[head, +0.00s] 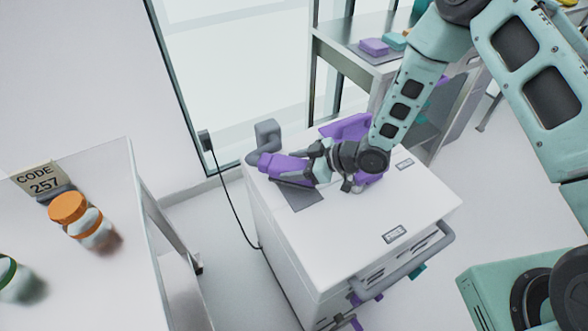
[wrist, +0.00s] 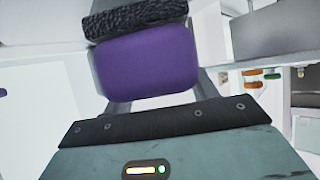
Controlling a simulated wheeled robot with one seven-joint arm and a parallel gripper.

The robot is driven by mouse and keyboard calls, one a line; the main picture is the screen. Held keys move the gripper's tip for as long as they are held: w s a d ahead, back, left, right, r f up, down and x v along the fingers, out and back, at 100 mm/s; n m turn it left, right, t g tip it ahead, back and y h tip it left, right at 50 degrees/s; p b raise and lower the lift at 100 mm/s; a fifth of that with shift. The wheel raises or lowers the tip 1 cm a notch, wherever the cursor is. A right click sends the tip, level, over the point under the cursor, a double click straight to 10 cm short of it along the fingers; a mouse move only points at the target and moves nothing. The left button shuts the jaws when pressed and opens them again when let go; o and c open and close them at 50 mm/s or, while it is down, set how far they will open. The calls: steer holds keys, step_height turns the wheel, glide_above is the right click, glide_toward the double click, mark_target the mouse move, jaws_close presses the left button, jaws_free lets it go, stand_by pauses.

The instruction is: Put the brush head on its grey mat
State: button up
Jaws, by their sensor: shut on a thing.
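The purple piece that I take for the brush head (head: 283,165) is held in my gripper (head: 316,166) above the white cabinet top. It points left in the head view. My gripper is shut on it. The grey mat (head: 302,198) lies flat on the cabinet top, just below and partly hidden by the held piece and gripper. I cannot tell whether the piece touches the mat. In the wrist view a purple block (wrist: 147,62) fills the upper middle, with a rough black strip along its top.
A grey upright block (head: 267,133) stands close behind the brush head. Another purple thing (head: 345,127) shows behind my gripper. A table with an orange-capped jar (head: 68,207) is at left; a shelf (head: 350,62) is behind.

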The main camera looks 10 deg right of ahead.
steer(key=shift+f, duration=1.15)
steer(key=shift+f, duration=0.2)
steer(key=o, duration=1.1)
steer(key=shift+r, duration=0.1)
